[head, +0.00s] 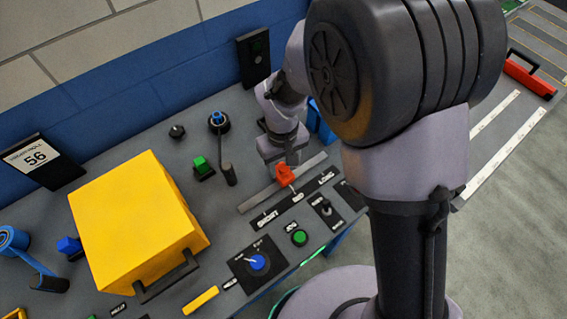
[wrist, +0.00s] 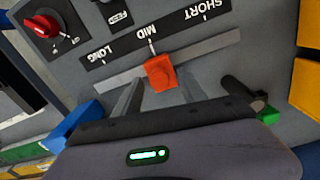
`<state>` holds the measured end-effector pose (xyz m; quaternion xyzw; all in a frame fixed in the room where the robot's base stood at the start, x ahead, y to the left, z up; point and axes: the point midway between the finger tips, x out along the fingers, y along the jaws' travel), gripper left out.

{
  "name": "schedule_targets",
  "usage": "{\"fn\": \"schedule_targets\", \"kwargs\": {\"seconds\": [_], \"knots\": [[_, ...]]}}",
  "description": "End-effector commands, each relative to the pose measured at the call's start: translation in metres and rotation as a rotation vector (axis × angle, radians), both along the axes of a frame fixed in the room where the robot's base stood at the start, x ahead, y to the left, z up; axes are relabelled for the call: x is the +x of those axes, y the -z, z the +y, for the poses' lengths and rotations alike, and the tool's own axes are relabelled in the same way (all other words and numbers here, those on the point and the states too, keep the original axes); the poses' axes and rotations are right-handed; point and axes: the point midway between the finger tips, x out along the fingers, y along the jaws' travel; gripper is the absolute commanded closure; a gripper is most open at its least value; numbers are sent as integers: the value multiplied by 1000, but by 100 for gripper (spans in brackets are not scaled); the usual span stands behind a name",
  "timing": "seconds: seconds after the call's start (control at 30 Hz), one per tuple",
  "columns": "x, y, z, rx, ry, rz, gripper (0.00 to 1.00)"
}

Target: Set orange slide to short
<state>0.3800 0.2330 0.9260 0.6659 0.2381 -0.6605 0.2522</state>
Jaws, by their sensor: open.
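The orange slide (head: 285,175) is a small block on a straight metal rail (head: 252,201) on the grey panel. In the wrist view the orange slide (wrist: 160,73) lines up with the MID mark (wrist: 143,34), between LONG (wrist: 92,54) and SHORT (wrist: 198,16). My gripper (head: 283,161) is right over the slide in the head view. In the wrist view my gripper (wrist: 161,90) is open, with one finger towards each side of the slide and gaps showing. Whether the fingertips reach down beside it I cannot tell.
A big yellow box (head: 135,215) stands on the panel at left. A blue knob (head: 258,262) and another green button (head: 299,237) are nearer the front edge.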

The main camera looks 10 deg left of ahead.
Motion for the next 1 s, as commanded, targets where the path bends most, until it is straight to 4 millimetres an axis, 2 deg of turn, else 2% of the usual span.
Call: {"fn": "schedule_targets", "kwargs": {"seconds": [0.03, 0.2, 0.3, 1.0], "knots": [[0, 0, 0, 0, 0, 0, 51], [0, 0, 0, 0, 0, 0, 85], [0, 0, 0, 0, 0, 0, 100], [0, 0, 0, 0, 0, 0, 100]]}}
